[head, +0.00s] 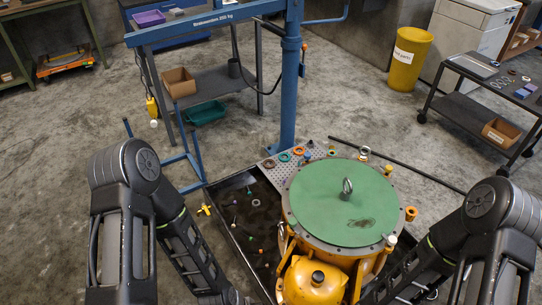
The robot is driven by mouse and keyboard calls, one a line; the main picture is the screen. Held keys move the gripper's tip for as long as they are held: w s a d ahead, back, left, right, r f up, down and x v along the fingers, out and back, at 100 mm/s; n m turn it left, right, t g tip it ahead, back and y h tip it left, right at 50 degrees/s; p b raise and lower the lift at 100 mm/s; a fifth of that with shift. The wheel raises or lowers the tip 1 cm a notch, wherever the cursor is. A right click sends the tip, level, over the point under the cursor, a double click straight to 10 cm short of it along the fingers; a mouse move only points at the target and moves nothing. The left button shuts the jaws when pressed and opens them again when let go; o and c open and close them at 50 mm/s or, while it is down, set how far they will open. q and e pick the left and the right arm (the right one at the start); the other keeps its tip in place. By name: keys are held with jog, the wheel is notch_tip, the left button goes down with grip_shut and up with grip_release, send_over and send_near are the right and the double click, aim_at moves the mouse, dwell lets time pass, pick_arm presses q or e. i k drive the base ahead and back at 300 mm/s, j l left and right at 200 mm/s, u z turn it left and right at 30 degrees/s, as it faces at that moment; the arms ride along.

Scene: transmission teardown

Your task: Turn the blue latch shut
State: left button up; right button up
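I cannot make out a blue latch anywhere in the head view. The yellow transmission housing (316,282) stands at the lower middle, with a round green cover (342,205) on top and a metal lifting eye (346,188) at its centre. My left arm comes down on the left of the housing and my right arm on its right. Both arms run to the bottom edge of the picture, and neither gripper's fingers show. The lower front of the housing is cut off by the picture's edge.
A black drip tray (232,190) with small loose parts lies left of the housing. A perforated plate (275,172) with several rings is behind it. A blue crane post (289,95) rises there. A dark cart (470,112) stands right, a yellow bin (408,62) behind.

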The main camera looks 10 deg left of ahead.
aim_at(307, 155)
jog(key=k, duration=0.65)
jog(key=z, duration=3)
jog(key=k+j, duration=0.3)
jog(key=j, duration=0.15)
jog(key=k+j, duration=0.3)
jog(key=j, duration=0.15)
jog(key=k+j, duration=0.25)
jog(key=j, duration=0.25)
jog(key=k+j, duration=0.3)
jog(key=j, duration=0.15)
jog(key=k+j, duration=0.3)
jog(key=j, duration=0.15)
jog(key=k+j, duration=0.3)
jog(key=j, duration=0.15)
jog(key=k+j, duration=0.3)
jog(key=j, duration=0.2)
jog(key=k+j, duration=0.25)
jog(key=j, duration=0.2)
jog(key=i+j, duration=0.15)
jog(key=i, duration=0.25)
